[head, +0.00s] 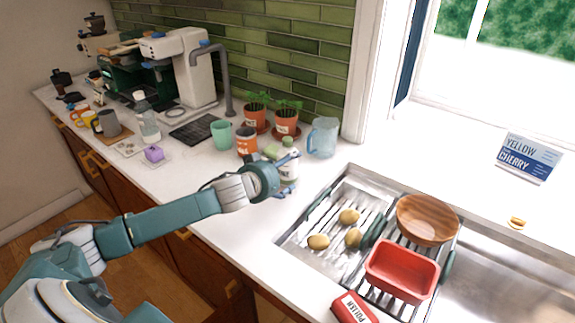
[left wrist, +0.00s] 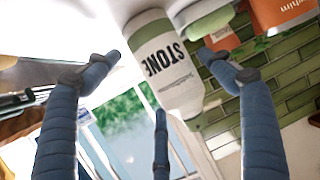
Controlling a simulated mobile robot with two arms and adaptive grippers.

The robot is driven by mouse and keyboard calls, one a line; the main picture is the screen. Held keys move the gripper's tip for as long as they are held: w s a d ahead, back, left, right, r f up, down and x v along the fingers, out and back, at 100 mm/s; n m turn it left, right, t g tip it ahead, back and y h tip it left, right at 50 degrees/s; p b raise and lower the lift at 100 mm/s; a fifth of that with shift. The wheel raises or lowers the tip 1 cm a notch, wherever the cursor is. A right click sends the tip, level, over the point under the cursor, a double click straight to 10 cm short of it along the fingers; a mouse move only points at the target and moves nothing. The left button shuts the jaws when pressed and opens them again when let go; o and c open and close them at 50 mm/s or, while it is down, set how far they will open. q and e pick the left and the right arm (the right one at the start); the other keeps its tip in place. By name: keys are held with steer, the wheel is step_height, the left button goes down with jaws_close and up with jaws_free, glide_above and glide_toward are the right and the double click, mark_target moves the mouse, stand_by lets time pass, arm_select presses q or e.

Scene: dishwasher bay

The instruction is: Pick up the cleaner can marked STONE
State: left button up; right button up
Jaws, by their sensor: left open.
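The cleaner can marked STONE (left wrist: 165,62) is white with a green band and dark lettering. It fills the middle of the left wrist view, appearing upside down there. In the head view the can (head: 289,172) stands on the counter, partly hidden by my left gripper (head: 280,175). In the left wrist view the open fingers of my left gripper (left wrist: 158,72) spread on either side of the can, with a third finger below; I cannot tell whether any touches it. My right gripper is not in view.
An orange-labelled container (head: 246,141) and a green-topped item (head: 270,151) stand close beside the can. A blue pitcher (head: 323,137) and potted plants (head: 286,122) are behind. A dish rack (head: 318,224) holds potatoes and bowls. A red can (head: 354,308) is at the front.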

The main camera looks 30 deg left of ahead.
mark_target(291, 166)
arm_select(q)
steer(key=shift+p+x, duration=0.55)
steer(key=shift+x, duration=1.6)
steer(key=shift+s+d, duration=0.1)
steer(key=shift+d, duration=0.05)
steer(key=c, duration=1)
steer(key=shift+r, duration=0.1)
steer(key=shift+c, duration=1)
